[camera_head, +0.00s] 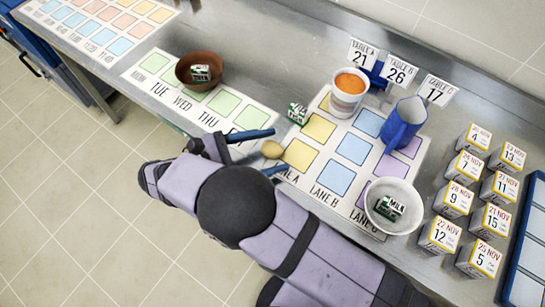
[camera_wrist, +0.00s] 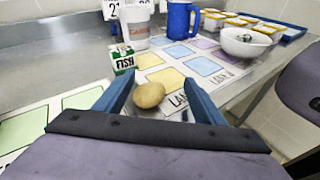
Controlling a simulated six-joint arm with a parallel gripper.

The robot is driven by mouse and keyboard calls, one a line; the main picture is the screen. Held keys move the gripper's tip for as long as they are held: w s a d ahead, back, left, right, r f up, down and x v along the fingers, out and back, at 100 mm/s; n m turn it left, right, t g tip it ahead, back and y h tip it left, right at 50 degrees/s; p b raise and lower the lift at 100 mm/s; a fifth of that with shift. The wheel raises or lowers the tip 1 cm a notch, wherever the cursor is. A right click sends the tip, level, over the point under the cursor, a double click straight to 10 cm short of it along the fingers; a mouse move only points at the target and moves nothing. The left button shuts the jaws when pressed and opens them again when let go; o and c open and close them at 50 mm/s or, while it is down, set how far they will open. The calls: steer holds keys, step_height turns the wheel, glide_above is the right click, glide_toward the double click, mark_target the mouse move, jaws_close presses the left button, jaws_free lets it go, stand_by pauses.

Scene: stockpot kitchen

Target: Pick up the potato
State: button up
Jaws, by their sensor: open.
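The potato (camera_head: 272,149) is a small tan lump near the front edge of the counter, beside the yellow squares of the lane mat. In the wrist view the potato (camera_wrist: 149,95) appears between my two blue fingers, closer to the left one. My gripper (camera_head: 272,151) is open, with a finger on either side of the potato. In the wrist view my gripper (camera_wrist: 155,84) shows a clear gap between the potato and the right finger. Whether the left finger touches the potato cannot be told.
A small FISH carton (camera_head: 298,113) stands just beyond the potato. The lane mat (camera_head: 330,205) holds a white bucket (camera_head: 347,95), a blue pitcher (camera_head: 403,124) and a white bowl (camera_head: 393,207). A brown bowl (camera_head: 199,70) sits left; several dated cartons (camera_head: 453,200) stand right.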

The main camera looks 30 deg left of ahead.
mark_target(264, 154)
steer(key=s+a+f+n+t+y+b, duration=0.2)
steer(key=s+a+f+n+t+b, duration=0.15)
steer(key=s, duration=0.45)
steer(key=shift+n+t, duration=0.35)
steer(key=shift+t, duration=0.1)
steer(key=shift+a+r+p+x, duration=0.15)
steer(key=shift+p+x, duration=0.4)
steer(key=shift+x, duration=0.6)
steer(key=shift+a+r+p+x, duration=0.1)
steer(key=shift+r+p+x, duration=0.15)
steer(key=shift+p+x, duration=0.65)
steer(key=shift+a+r+p+x, duration=0.15)
steer(key=shift+p+x, duration=0.1)
steer(key=shift+x, duration=1.15)
steer(key=shift+w+d+f, duration=0.15)
steer(key=shift+w+d, duration=0.05)
steer(key=shift+w, duration=0.35)
steer(key=shift+c, duration=0.6)
steer(key=c, duration=1.1)
steer(key=shift+o, duration=0.2)
